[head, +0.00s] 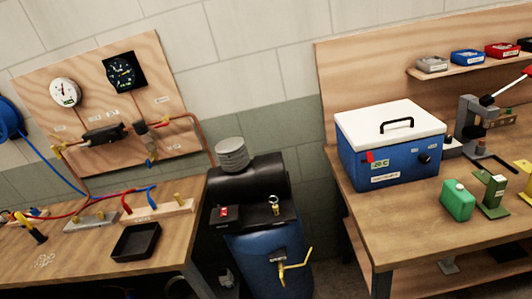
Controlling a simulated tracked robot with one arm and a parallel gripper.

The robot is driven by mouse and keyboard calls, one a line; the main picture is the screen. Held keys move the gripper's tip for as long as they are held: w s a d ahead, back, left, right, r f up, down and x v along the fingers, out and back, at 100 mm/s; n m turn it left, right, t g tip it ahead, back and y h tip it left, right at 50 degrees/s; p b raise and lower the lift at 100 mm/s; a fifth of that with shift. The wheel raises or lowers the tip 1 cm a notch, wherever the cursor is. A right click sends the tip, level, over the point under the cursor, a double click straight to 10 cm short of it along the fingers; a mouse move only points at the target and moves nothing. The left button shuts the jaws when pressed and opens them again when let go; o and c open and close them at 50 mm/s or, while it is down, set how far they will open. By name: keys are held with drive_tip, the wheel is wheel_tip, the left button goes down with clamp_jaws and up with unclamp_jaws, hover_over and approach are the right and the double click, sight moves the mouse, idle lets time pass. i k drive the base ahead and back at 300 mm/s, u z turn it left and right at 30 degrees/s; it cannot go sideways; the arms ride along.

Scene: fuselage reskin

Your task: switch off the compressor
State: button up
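The compressor (262,177) stands in the gap between two wooden benches. It has a black horizontal cylinder with a grey ribbed head (232,154) on top and a blue tank (262,262) below. A small red switch (224,212) with a pale surround sits at the left of the black panel under the cylinder. Its position, on or off, is too small to tell. A small brass fitting (275,206) is on the panel's right. A yellow-handled valve (292,263) is on the tank's front. My gripper is not in view.
The left bench (75,262) carries hoses, fittings and a black tray (136,242), with a gauge board (100,85) behind. The right bench (385,225) holds a blue cool box (392,158), a green can (457,201) and a press (472,120). Space in front of the compressor looks clear.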

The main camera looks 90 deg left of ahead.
sight(224, 211)
drive_tip(key=u, duration=2.45)
drive_tip(key=k, duration=0.8)
drive_tip(key=u, duration=0.05)
drive_tip(key=i, duration=0.8)
drive_tip(key=z, duration=0.1)
